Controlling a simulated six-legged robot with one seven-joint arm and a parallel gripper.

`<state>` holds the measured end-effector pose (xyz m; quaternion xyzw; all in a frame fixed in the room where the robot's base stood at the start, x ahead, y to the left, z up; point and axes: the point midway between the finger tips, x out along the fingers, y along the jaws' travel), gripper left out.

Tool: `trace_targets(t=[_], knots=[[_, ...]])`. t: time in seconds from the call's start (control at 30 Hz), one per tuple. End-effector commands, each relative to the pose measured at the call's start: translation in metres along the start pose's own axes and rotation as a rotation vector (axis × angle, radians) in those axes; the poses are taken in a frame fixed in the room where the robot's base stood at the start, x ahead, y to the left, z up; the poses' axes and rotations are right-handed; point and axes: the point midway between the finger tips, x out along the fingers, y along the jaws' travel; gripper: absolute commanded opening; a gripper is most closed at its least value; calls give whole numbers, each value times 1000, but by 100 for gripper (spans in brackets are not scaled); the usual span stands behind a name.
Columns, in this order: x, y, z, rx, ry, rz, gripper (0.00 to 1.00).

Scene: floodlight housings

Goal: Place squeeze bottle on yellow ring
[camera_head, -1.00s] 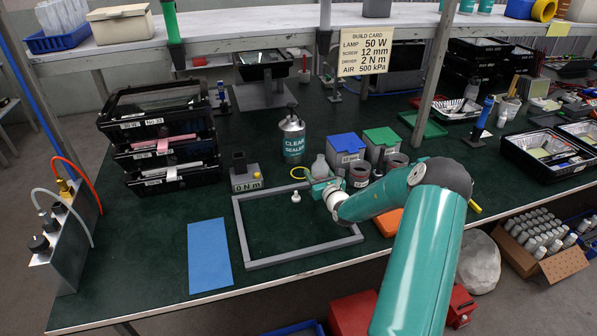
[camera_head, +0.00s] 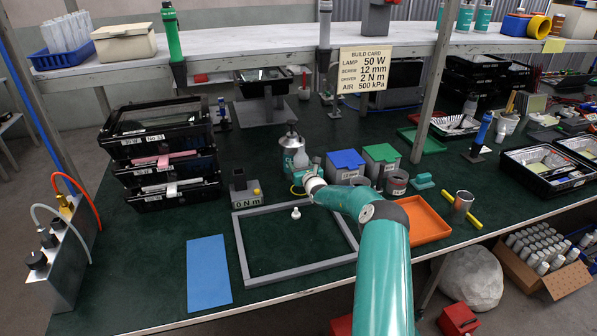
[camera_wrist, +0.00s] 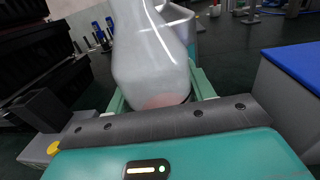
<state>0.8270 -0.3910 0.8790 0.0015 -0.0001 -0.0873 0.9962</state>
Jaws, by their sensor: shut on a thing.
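The squeeze bottle (camera_head: 301,159) is pale and translucent. It is held in my gripper (camera_head: 300,166), in front of the clear sealer can (camera_head: 291,135). In the wrist view the bottle (camera_wrist: 150,60) fills the gap between the green fingers of my gripper (camera_wrist: 158,98), and its base looks reddish. The ring does not show in the wrist view.
A grey frame (camera_head: 244,258) with a small white knob (camera_head: 296,213) inside lies in front. A grey block (camera_head: 243,190) stands left, blue-lidded (camera_head: 346,160) and green-lidded (camera_head: 381,153) boxes right. An orange tray (camera_head: 425,222) lies further right, a blue sheet (camera_head: 208,272) front left.

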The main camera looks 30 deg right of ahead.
Motion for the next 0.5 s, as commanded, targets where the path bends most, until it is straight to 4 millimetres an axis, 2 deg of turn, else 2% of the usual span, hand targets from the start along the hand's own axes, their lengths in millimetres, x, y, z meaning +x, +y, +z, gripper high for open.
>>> trace_targets(t=[0.2,0.4,0.5], knots=[[11,0,1,-1,-2,-2,18],[10,0,-31,0,0,-1,18],[10,0,-34,-1,-2,-1,18]])
